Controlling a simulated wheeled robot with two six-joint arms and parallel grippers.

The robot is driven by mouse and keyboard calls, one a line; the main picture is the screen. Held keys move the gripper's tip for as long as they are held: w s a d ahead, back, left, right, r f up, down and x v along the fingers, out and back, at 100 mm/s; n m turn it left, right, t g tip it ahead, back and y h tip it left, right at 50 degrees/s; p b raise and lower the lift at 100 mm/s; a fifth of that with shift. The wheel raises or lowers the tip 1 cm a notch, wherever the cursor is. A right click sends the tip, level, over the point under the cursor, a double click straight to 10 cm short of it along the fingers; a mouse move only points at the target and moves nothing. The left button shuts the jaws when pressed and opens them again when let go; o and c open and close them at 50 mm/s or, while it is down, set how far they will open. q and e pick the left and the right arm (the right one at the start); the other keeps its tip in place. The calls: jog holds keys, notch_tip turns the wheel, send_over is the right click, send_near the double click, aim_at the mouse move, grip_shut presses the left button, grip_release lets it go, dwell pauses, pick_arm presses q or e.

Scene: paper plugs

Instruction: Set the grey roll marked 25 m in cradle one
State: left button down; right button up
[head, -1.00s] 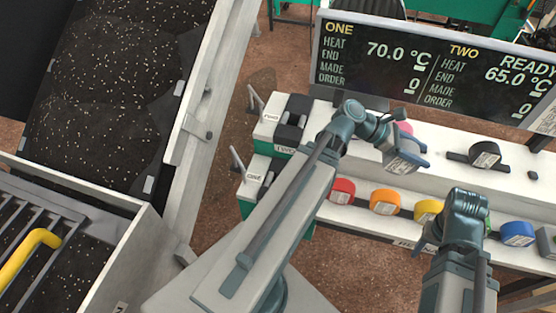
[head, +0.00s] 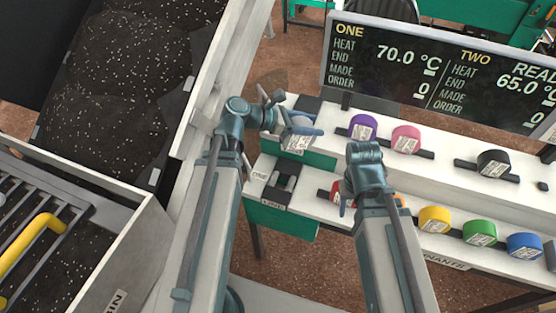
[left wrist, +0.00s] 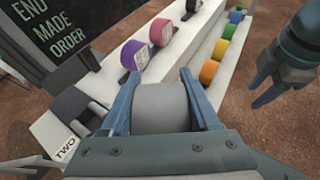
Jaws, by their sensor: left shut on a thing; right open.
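My left gripper (head: 298,133) is shut on a grey roll (left wrist: 160,107), which also shows with a pale label in the head view (head: 297,138). The label is too small to read. The roll is in front of cradle two, on the upper step, and partly hides it. Cradle one (head: 282,181), a dark holder beside a "ONE" tag (head: 260,176), is on the lower step, below and slightly left of the roll; nothing shows in it. My right gripper (left wrist: 265,92) is open and empty; its wrist is over the lower step in the head view.
Purple (head: 363,127), pink (head: 406,138) and black (head: 493,163) rolls stand on the upper step. A display (head: 440,75) stands behind. A dark bin is at left.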

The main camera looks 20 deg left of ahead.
pick_arm(q)
jog(key=a+f+m+g+h+b, duration=0.1)
jog(key=a+f+m+g+b, duration=0.1)
jog(key=f+b, duration=0.6)
jog(key=a+f+m+g+h+b, duration=0.1)
jog(key=f+m+g+b, duration=0.3)
jog(key=f+b, duration=0.4)
jog(key=shift+s+a+f+m+g, duration=0.3)
jog(key=shift+a+f+g, duration=0.15)
jog(key=shift+a+g, duration=0.3)
jog(key=shift+d, duration=0.15)
notch_tip(320, 180, down, 6)
jog(key=b, duration=0.6)
jog(key=shift+f, duration=0.1)
jog(key=shift+f+b, duration=0.4)
jog(key=shift+b, duration=0.05)
jog(key=shift+c, duration=0.2)
grip_release()
